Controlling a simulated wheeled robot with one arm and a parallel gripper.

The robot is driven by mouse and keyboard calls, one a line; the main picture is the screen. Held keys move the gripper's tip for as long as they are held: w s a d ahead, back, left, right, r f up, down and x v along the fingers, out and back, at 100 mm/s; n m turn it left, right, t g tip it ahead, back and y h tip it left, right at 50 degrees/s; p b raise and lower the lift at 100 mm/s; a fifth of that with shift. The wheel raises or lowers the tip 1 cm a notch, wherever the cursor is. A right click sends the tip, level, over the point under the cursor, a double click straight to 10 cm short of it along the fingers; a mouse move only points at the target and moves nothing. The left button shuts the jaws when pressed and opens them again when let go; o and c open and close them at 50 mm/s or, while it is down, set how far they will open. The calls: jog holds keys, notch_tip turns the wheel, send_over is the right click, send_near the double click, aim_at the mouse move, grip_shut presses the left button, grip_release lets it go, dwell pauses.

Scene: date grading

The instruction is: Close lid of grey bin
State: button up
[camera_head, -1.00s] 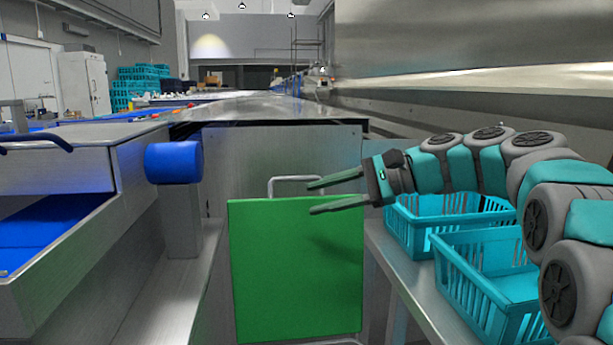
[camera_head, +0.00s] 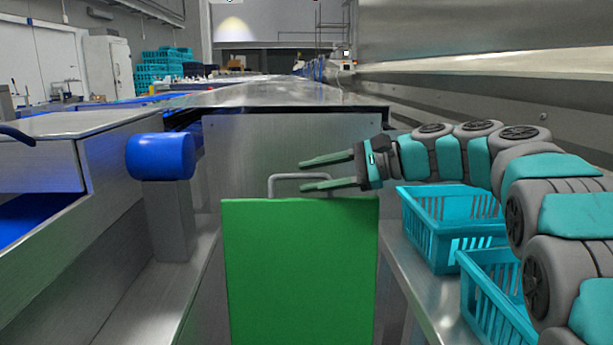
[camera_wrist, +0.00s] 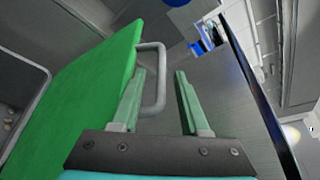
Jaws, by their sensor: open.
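The green lid (camera_head: 300,270) stands upright in the head view, with a grey loop handle (camera_head: 300,178) on its top edge. In the wrist view, the lid (camera_wrist: 75,85) fills the left side and its handle (camera_wrist: 163,75) sticks out between the finger lines. My gripper (camera_head: 303,175) is open and empty, with its fingers pointing left at handle height. In the wrist view, my gripper (camera_wrist: 160,72) has one finger on each side of the handle's outer bar; I cannot tell whether either touches. The grey bin's body is hidden behind the lid in the head view.
Teal baskets (camera_head: 450,230) stand on a metal shelf at the right, under my arm. A blue roller (camera_head: 160,156) on a metal post is at the left. A long metal table (camera_head: 270,97) runs away behind the lid.

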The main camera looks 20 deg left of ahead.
jog(key=shift+x, duration=0.85)
jog(key=shift+c, duration=0.3)
grip_shut()
dwell(0.5)
